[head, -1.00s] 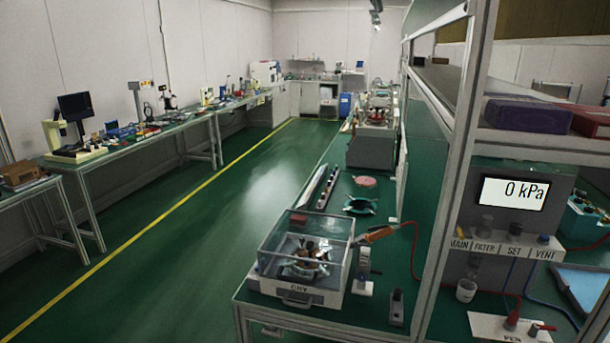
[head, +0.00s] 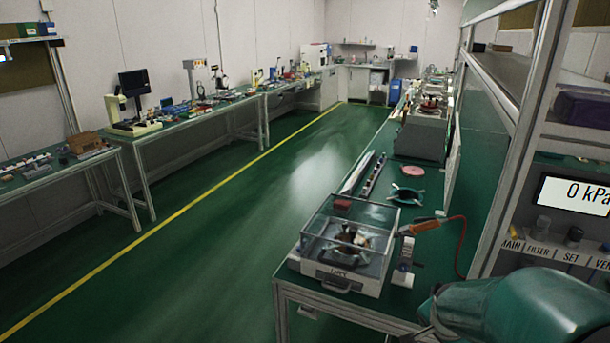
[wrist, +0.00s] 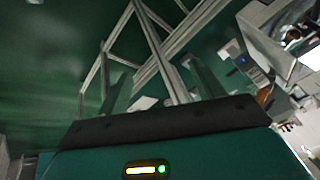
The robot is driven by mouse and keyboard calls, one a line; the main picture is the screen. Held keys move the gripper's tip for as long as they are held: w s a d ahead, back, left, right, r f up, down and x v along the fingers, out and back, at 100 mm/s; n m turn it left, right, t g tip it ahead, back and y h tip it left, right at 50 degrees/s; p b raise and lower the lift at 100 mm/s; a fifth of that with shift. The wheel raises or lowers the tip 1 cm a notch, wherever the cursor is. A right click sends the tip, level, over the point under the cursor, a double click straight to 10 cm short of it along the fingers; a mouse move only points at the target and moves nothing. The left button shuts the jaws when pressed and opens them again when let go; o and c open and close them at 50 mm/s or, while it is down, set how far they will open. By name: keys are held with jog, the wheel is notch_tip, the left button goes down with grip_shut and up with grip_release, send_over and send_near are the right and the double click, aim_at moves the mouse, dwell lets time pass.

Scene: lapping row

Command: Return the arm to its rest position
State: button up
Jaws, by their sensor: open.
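My arm (head: 520,305) shows as a rounded teal link at the bottom right of the head view, beside the front of the right bench. My gripper (wrist: 162,88) is in the wrist view, with its two fingers standing apart and nothing seen between them. The wrist view is tilted; beyond the fingers are green floor and pale metal frame bars. I cannot make out the fingers in the head view.
A clear-lidded box (head: 340,275) stands at the near end of the right bench. A shelf frame (head: 520,140) with a 0 kPa display (head: 575,194) rises at the right. Benches (head: 150,137) line the left wall. The green aisle (head: 240,230) between is clear.

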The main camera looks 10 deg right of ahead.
jog(key=s+a+r+n+y, duration=0.1)
jog(key=s+a+r+n, duration=0.3)
jog(key=a, duration=0.5)
jog(key=s+a+r+n+t+y, duration=0.1)
jog(key=s+a+r+n, duration=0.4)
jog(key=a+r+n, duration=0.4)
notch_tip(320, 180, up, 3)
jog(key=shift+s+f+t+y, duration=0.2)
jog(key=shift+t+y, duration=0.1)
